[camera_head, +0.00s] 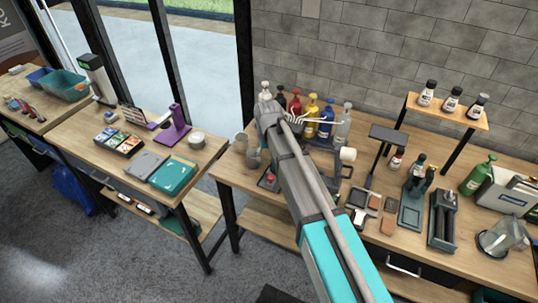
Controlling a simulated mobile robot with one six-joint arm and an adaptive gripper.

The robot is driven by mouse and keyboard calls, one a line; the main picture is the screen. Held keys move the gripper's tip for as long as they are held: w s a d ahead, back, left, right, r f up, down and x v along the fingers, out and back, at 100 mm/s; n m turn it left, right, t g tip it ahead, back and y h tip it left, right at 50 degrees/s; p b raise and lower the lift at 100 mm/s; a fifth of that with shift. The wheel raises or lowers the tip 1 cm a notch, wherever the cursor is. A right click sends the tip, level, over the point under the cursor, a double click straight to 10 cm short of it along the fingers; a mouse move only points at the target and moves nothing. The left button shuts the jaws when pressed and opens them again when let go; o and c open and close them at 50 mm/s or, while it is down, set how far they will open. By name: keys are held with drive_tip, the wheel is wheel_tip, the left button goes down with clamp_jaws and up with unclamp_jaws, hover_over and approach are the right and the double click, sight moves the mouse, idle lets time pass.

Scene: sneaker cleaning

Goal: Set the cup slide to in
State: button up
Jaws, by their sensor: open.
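My arm (290,165) reaches from the bottom edge up across the right-hand workbench (335,235). It hides part of the bench and the things behind it. A white cup-like piece (348,155) shows just right of the arm, by a dark frame. Grey rounded pieces (241,143) show just left of the arm. I cannot tell which part is the cup slide, or how it is set.
Coloured pump bottles (327,120) stand at the back of the bench. A small raised shelf (446,110) holds several bottles. Brushes, blocks and trays crowd the right side, with a clear jug (503,236) near the front edge. A second table (90,148) stands left across a gap.

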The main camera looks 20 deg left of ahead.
drive_tip(key=shift+s, duration=0.3)
idle(0.5)
